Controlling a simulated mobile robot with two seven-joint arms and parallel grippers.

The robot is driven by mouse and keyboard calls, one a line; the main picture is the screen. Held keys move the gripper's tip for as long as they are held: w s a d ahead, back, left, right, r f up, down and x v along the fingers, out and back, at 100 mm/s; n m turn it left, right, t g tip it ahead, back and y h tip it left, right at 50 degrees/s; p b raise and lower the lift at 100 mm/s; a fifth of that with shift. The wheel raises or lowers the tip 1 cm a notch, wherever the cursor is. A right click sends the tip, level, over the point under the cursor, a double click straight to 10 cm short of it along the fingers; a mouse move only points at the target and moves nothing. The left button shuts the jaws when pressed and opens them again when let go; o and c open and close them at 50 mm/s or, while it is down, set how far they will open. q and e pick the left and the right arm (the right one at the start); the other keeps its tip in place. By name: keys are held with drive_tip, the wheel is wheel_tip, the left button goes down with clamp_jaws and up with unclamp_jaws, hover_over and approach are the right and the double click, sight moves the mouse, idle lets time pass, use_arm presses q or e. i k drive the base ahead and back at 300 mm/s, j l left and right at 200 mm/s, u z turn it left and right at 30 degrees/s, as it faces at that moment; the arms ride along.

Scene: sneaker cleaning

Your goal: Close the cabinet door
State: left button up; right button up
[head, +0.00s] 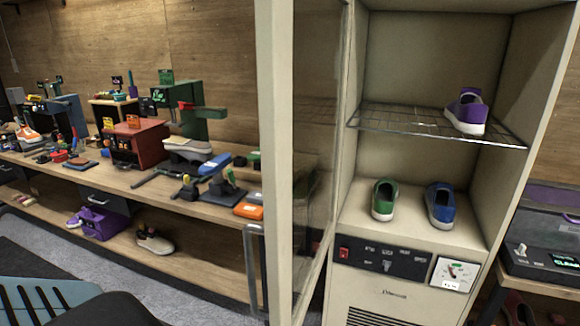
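The beige cabinet (395,311) stands right of centre with its front open. Its glass-paned door (277,160) is hinged on the cabinet's left side and swung out toward me, so I see it nearly edge-on. A grey bar handle (252,275) is on the door's outer left face, near the bottom of the picture. Inside, a purple shoe (467,112) sits on the wire shelf (400,121). A green shoe (383,200) and a blue shoe (440,205) stand on the cabinet floor. Neither gripper is in view.
A wooden workbench (130,182) full of tools and shoes runs along the left behind the door. A purple-lidded box (550,205) stands right of the cabinet. A slotted blue-grey piece (45,300) and a dark rounded shape fill the lower left corner.

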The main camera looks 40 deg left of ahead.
sight(274, 19)
drive_tip(key=k+j, duration=0.1)
drive_tip(key=j, duration=0.7)
drive_tip(key=k+j, duration=0.1)
drive_tip(key=j, duration=0.75)
